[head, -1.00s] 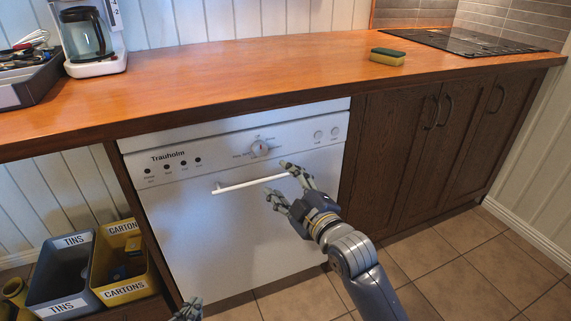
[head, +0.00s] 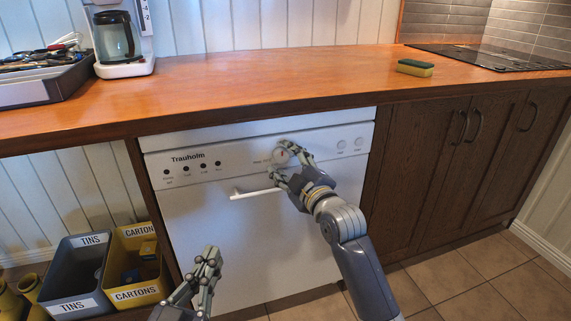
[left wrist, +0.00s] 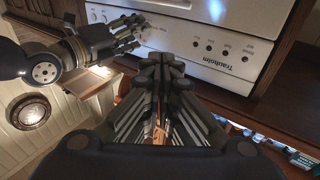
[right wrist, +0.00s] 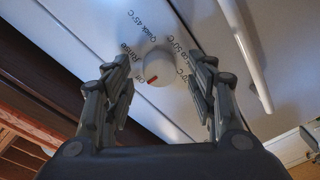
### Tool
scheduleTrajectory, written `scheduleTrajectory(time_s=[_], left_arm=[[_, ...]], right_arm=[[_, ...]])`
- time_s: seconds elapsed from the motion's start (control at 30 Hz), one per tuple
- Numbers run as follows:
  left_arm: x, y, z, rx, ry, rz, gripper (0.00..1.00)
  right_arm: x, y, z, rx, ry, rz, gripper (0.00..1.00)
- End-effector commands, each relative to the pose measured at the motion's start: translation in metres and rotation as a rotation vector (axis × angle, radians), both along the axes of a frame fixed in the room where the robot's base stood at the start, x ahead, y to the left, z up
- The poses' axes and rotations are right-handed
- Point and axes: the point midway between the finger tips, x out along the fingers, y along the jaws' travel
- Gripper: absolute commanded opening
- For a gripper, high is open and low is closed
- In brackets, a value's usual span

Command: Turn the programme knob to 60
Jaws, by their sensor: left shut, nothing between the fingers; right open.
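The programme knob (right wrist: 158,68) is a round white dial with a red mark on the dishwasher's panel. Printed labels ring it in the right wrist view, including "Rinse" and "Quick 45°C". The red mark points toward the lower left of that view, not far from the "Off" label. My right gripper (right wrist: 158,90) is open, with one finger on each side of the knob; contact cannot be told. In the head view my right gripper (head: 290,165) partly covers the knob (head: 281,156). My left gripper (head: 212,262) is shut and empty, low in front of the dishwasher; it also shows in the left wrist view (left wrist: 160,70).
The white dishwasher (head: 250,240) has a bar handle (head: 255,193) just below the panel. A wooden worktop (head: 300,80) overhangs it. Yellow (head: 137,294) and grey (head: 70,308) bins stand at lower left. A sponge (head: 415,68) lies on the worktop.

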Motion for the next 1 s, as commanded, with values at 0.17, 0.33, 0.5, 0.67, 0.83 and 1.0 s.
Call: scheduleTrajectory(time_s=[0.17,0.33,0.5,0.67,0.83,1.0], left_arm=[[-0.001,-0.0012,0.0097,-0.014,-0.05,-0.003,0.0],[-0.0013,-0.0013,0.012,-0.016,-0.059,-0.003,0.0],[-0.0013,-0.0012,0.0118,-0.016,-0.058,-0.003,0.0],[-0.0012,-0.0012,0.0116,-0.015,-0.058,-0.003,0.0],[-0.0011,-0.0011,0.0116,-0.015,-0.057,-0.003,0.0],[-0.0003,-0.0009,0.0071,-0.008,-0.028,-0.002,0.0]], right_arm=[[0.0072,0.0037,0.0001,0.0,-0.001,0.001,0.52],[0.0081,0.004,0.0003,0.0,-0.001,0.001,0.52],[0.008,0.004,0.0003,0.0,-0.001,0.001,0.43],[0.0078,0.004,0.0002,0.0,0.0,0.0,0.07],[0.0078,0.0039,0.0002,0.001,0.0,0.0,0.07],[0.0077,0.004,0.0007,0.013,0.005,0.0,0.07]])
